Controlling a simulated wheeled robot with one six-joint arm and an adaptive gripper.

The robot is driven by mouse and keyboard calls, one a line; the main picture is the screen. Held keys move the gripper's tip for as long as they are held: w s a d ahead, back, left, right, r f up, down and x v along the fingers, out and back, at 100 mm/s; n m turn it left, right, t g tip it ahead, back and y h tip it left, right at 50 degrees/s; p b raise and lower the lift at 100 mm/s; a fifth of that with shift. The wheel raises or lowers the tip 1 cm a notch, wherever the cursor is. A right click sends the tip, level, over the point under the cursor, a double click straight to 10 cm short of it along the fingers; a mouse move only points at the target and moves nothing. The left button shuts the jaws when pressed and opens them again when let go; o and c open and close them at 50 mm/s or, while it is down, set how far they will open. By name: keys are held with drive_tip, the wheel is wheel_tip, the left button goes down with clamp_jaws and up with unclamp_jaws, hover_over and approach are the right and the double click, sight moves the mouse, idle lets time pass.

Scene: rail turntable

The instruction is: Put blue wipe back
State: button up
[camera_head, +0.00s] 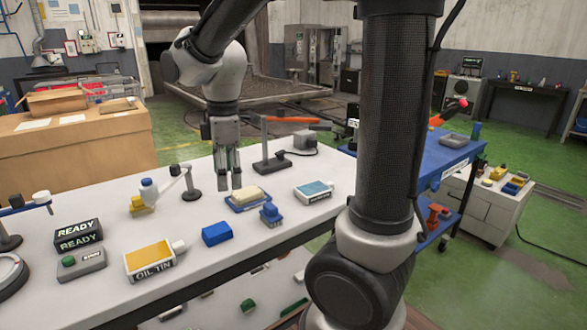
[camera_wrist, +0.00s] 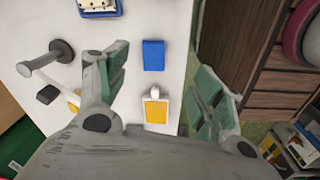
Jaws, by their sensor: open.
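A plain blue block (camera_head: 216,234), which fits the blue wipe, lies on the white table behind the oil tin (camera_head: 149,259). It also shows in the wrist view (camera_wrist: 153,55), between my fingers in the picture but clear of both. My gripper (camera_head: 230,186) points down with open, empty fingers, near the blue tray (camera_head: 236,208) with a pale yellow block (camera_head: 249,194) in it. Whether the fingertips touch the tray cannot be told. A white box with a blue top (camera_head: 314,189) stands right of the tray.
A blue brush-like object (camera_head: 270,214) sits just in front of the tray. A lamp-like stand (camera_head: 272,160) is behind it. Bare table lies left of the blue block.

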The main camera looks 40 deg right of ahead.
drive_tip(key=s+d+r+m+t, duration=0.1)
drive_tip(key=s+d+r+m, duration=0.1)
drive_tip(key=s+d+m, duration=0.3)
drive_tip(key=s+d+r+m+t, duration=0.2)
drive_tip(key=s+d+m, duration=0.4)
drive_tip(key=s+m, duration=0.3)
drive_tip(key=shift+s+r+m+t, duration=0.3)
drive_tip(key=shift+s+r+m, duration=0.15)
drive_tip(key=shift+s, duration=0.75)
